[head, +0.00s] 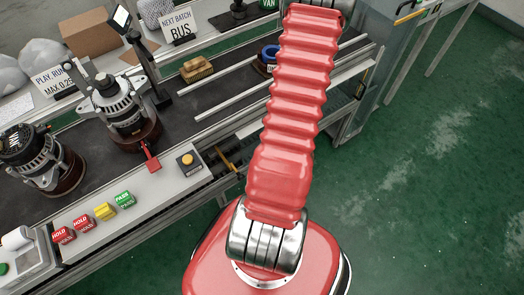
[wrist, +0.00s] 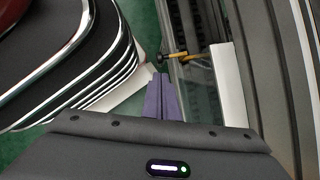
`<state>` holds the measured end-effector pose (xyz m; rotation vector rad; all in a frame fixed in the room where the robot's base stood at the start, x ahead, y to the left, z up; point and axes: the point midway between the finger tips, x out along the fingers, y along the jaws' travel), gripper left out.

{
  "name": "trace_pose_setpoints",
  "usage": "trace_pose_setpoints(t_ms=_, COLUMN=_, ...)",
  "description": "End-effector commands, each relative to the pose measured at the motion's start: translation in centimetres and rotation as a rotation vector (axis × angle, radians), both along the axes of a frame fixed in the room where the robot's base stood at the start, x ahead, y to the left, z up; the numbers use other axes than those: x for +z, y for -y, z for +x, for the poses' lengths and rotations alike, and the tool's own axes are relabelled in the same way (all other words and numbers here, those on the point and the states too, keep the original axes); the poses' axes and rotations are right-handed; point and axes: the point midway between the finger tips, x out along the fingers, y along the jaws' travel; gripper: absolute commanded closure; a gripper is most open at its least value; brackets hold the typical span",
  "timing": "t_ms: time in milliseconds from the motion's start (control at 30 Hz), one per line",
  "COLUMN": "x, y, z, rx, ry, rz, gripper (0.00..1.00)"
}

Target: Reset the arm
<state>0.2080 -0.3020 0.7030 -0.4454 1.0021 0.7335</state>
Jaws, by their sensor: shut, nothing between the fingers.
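My gripper (wrist: 158,98) shows in the wrist view as two purple fingers, closed together and empty. They point up the picture, over the gap between my own body at left and the line's frame at right. In the head view my red ribbed arm rises from my base to the top edge. My gripper cannot be made out there.
The line's dark belt (head: 190,112) carries alternators (head: 124,108), a tan brush (head: 196,69) and a blue ring (head: 270,54). Coloured blocks (head: 104,211) sit on the front ledge. A yellow-handled tool (wrist: 190,56) lies close beyond my fingers. The green floor (head: 430,170) at right is clear.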

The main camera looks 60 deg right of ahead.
Motion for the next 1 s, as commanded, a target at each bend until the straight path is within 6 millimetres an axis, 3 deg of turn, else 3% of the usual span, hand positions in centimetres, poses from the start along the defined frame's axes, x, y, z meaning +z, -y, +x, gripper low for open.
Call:
trace_pose_setpoints(t_ms=767, x=0.1, y=-0.1, z=0.1, rx=0.019, ry=0.008, rz=-0.001, gripper=1.0)
trace_pose_setpoints(t_ms=1000, x=0.9, y=-2.6, z=-1.2, rx=0.186, ry=0.032, rz=0.021, gripper=1.0)
